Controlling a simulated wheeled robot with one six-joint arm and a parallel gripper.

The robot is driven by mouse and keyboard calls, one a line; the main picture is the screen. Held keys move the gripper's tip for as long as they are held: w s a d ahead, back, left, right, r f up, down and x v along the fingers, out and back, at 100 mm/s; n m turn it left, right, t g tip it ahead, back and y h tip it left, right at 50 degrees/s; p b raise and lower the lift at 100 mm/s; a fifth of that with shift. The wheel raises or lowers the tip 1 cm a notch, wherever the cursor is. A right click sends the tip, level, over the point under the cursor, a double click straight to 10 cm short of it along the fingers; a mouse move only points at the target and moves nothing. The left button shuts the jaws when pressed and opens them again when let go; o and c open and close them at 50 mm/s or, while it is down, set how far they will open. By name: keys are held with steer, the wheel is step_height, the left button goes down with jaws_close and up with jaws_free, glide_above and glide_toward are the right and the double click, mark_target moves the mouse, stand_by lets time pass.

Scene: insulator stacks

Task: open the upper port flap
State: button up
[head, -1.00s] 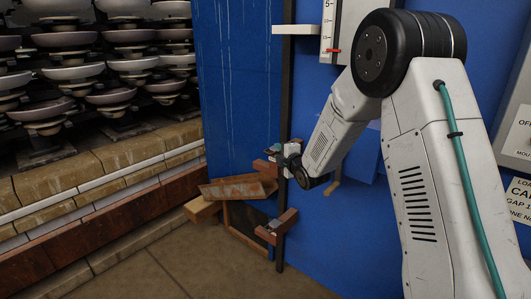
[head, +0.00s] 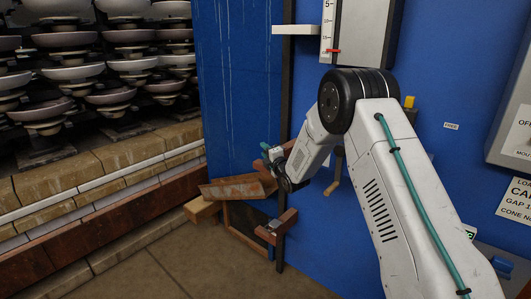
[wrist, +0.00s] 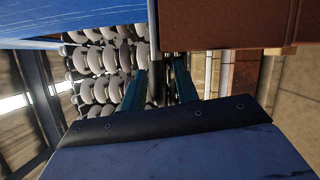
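A rusty brown panel (head: 232,189), which looks like a flap, sticks out at a slant from the left edge of the blue cabinet (head: 236,90) in the head view. A dark opening with a wooden frame (head: 245,220) shows under it. I cannot tell for sure which part is the upper port flap. My gripper (head: 266,150) is just above and right of the panel at the cabinet edge, beside a brown block. In the wrist view, its two teal fingers (wrist: 160,82) are apart with nothing clearly held between them. A rusty brown surface (wrist: 205,38) is close on their right.
A lower brown bracket (head: 276,226) juts from the cabinet edge. A small wooden handle (head: 333,187) is right of my wrist. A white shelf (head: 295,29) is above. Stacked insulators (head: 110,65) stand on brick ledges at left. The floor (head: 140,270) in front is clear.

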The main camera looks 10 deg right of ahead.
jaws_close()
